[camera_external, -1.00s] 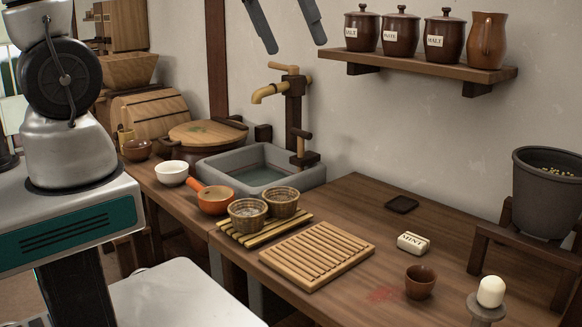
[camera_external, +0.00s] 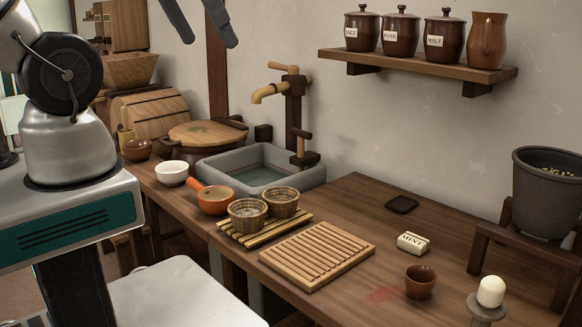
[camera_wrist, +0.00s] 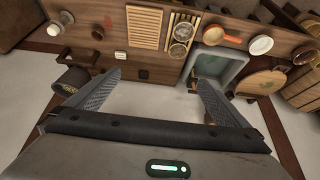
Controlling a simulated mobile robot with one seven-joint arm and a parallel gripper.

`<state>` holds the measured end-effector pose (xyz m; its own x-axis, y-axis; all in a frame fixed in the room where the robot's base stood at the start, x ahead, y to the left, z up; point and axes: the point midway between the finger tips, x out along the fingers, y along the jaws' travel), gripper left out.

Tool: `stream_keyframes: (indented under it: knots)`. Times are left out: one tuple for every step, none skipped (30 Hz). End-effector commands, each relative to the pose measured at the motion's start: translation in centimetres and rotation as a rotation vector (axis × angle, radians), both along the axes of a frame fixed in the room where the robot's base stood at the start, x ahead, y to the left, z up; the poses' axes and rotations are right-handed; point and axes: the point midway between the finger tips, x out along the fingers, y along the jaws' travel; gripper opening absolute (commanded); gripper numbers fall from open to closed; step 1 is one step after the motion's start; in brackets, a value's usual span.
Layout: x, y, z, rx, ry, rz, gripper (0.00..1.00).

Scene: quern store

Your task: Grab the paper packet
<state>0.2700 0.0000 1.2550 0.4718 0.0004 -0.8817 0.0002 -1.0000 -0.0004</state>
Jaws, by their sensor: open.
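The paper packet (camera_external: 413,242) is a small white block with dark lettering that seems to read MINT. It lies flat on the right part of the wooden counter in the external view, behind a brown cup (camera_external: 420,282). My gripper (camera_external: 208,40) is open and empty, high up at the top of the external view, far left of the packet and well above the counter. Its two spread fingers also show in the wrist view (camera_wrist: 158,78), with nothing between them.
A slatted board (camera_external: 317,255) lies left of the packet, and a dark coaster (camera_external: 401,204) behind it. A white candle-like piece (camera_external: 490,291) and a grey pot (camera_external: 546,194) on a stand are to the right. A wall shelf (camera_external: 417,66) with jars hangs above.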

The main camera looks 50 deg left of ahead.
Motion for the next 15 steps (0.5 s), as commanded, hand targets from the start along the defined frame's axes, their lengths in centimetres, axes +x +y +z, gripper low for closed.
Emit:
stream_keyframes:
  knots:
    - [0.01,-0.01,0.0,0.0,0.0,0.0,0.97]
    - [0.02,-0.01,0.01,0.0,0.0,0.0,0.92]
    - [0.02,-0.01,0.01,0.0,0.0,0.0,0.85]
    - [0.02,-0.01,0.01,0.0,0.0,0.0,0.8]
    - [0.01,-0.01,0.02,0.0,0.0,0.0,0.77]
    - [0.02,-0.01,0.02,0.0,0.0,0.0,0.77]
    - [0.02,-0.01,0.02,-0.001,0.0,0.0,0.77]
    - [0.02,-0.01,0.02,-0.001,0.0,0.0,0.77]
    - [0.02,-0.01,0.02,-0.001,0.0,0.0,0.77]
    - [0.02,-0.01,0.02,-0.001,0.0,0.0,0.77]
    - [0.02,-0.01,0.02,-0.001,0.0,0.0,0.77]
    - [0.04,-0.01,0.0,-0.001,0.0,0.0,0.77]
    - [0.11,-0.02,-0.09,-0.001,0.001,0.0,0.77]
    - [0.29,-0.03,-0.25,-0.001,0.002,0.0,0.77]
    - [0.71,-0.07,-0.59,-0.003,0.005,0.001,0.77]
